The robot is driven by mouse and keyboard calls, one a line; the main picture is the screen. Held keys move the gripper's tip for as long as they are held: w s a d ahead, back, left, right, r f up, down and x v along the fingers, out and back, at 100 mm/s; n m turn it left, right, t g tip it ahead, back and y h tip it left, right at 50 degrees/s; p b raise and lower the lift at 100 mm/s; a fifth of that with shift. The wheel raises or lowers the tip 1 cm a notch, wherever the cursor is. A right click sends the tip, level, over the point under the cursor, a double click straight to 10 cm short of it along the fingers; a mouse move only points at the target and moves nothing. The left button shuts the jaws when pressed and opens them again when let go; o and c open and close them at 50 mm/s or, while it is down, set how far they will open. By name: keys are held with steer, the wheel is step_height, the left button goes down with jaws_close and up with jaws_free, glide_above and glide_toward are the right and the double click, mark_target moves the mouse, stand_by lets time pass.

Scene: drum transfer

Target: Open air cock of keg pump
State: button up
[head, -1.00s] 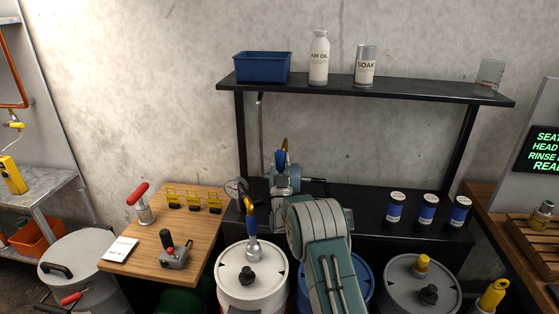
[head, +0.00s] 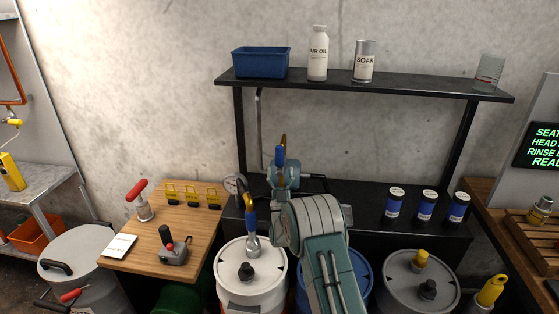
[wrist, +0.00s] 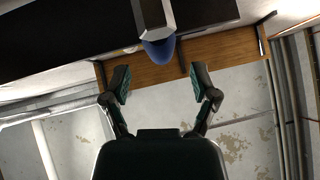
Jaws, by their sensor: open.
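A pump head with a blue grip (head: 251,221) and silver foot stands on the lid of the white keg (head: 229,263). A second blue piece (head: 280,156) with a yellowish end shows just above my wrist; I cannot tell what it belongs to. My gripper (wrist: 158,78) is open in the wrist view, its two fingers well apart with nothing between them. A rounded blue end (wrist: 158,52) on a grey body lies beyond the fingertips. In the head view my arm hides the fingers and part of the blue drum (head: 364,283). I cannot make out the air cock.
A wooden table (head: 195,225) with clamps and a red-handled tool is at left. A round gauge (head: 233,184) is beside its far corner. Blue-labelled cans (head: 427,206) stand on the black bench at right. A grey drum (head: 397,278) stands in front. The upper shelf (head: 420,91) overhangs the bench.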

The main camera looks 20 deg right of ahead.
mark_target(276, 162)
steer(key=v, duration=0.7)
steer(key=shift+f, duration=0.1)
step_height(276, 162, up, 11)
steer(key=w+g+y, duration=0.2)
steer(key=g+y, duration=0.1)
steer(key=g, duration=0.1)
steer(key=s+a+r+n+g+y, duration=0.2)
steer(key=s+r+g, duration=0.3)
steer(key=s+r, duration=0.15)
steer(key=s+f+g, duration=0.1)
steer(key=s+g, duration=0.3)
steer(key=s, duration=0.8)
steer(key=s+a+f+g, duration=0.1)
steer(key=s+g, duration=0.3)
steer(key=s, duration=0.9)
steer(key=s+a+f+g, duration=0.1)
steer(key=s+f+g, duration=0.1)
steer(key=s, duration=1.1)
steer(key=shift+f+n+g+y, duration=0.3)
steer(key=shift+f+g, duration=0.1)
steer(key=shift+g, duration=0.5)
steer(key=shift+w, duration=0.1)
